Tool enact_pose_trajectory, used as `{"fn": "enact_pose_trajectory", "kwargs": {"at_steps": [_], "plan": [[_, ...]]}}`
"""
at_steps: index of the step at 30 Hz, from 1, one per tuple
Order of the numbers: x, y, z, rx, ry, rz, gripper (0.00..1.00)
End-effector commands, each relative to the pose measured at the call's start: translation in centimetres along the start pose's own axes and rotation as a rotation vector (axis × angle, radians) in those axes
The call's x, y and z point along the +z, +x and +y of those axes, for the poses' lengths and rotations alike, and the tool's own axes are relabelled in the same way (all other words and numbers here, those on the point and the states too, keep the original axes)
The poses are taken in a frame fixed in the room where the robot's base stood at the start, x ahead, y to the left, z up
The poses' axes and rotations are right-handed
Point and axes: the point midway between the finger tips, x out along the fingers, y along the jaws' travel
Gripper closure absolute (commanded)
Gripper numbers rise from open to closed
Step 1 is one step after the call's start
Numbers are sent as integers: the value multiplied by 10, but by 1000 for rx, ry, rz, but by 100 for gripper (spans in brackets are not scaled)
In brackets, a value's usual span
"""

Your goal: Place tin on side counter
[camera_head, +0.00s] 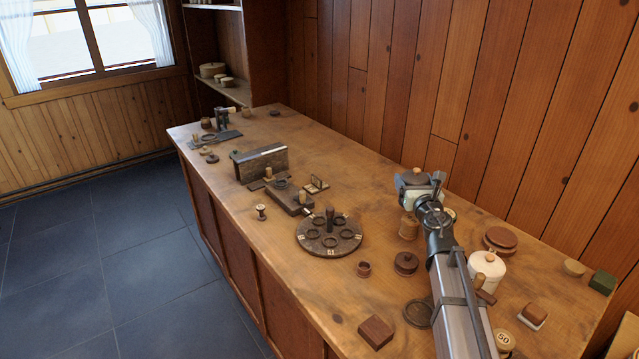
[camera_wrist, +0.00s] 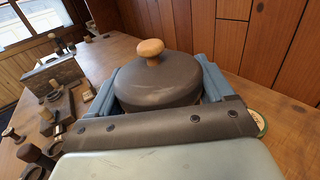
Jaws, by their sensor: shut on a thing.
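My gripper (camera_head: 417,182) is over the right half of the long wooden counter (camera_head: 340,290), near the plank wall. In the wrist view, its two blue-grey jaws (camera_wrist: 160,86) are shut on a round dark-brown lidded tin (camera_wrist: 165,92) with a domed top and a light wooden knob. The tin's lower part is hidden behind the gripper. In the head view, only a little of the held tin's brown top (camera_head: 414,173) shows. I cannot tell for certain which surface is the side counter.
Below and around my arm stand a wooden pot (camera_head: 408,228), a dark lidded pot (camera_head: 405,263), a white lidded jar (camera_head: 487,270) and a brown round box (camera_head: 500,240). A dark round rack (camera_head: 329,250) stands mid-counter. The counter's back strip along the wall is fairly clear.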

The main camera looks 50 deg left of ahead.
Motion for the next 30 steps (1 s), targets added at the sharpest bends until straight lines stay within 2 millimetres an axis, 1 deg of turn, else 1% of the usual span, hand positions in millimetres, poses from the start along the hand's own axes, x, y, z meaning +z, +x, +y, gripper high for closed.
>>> {"fn": "enact_pose_trajectory", "kwargs": {"at_steps": [1, 3, 5, 6, 8, 9, 11, 12, 13, 15, 16, 18, 20, 22, 26, 29, 30], "plan": [[-2, 16, 22, 31, 1, 0, 53], [-4, 30, 49, 69, 1, 0, 53], [-6, 41, 72, 102, 1, 0, 53], [-7, 49, 87, 124, 1, 0, 53], [-9, 60, 108, 156, 1, 0, 53], [-10, 68, 122, 178, 1, -1, 53], [-12, 81, 140, 208, 1, 0, 53], [-13, 90, 152, 231, 1, 0, 53], [-14, 98, 159, 246, 1, 0, 53], [-15, 121, 165, 282, 1, -1, 53], [-14, 129, 168, 298, 1, -1, 53], [-11, 143, 175, 339, 0, -1, 53], [-7, 151, 181, 375, 0, -2, 53], [-3, 152, 189, 420, 0, -2, 53], [0, 145, 198, 474, 0, -1, 53], [-8, 143, 201, 492, 1, 1, 53], [-13, 143, 202, 495, 1, 1, 53]]}}
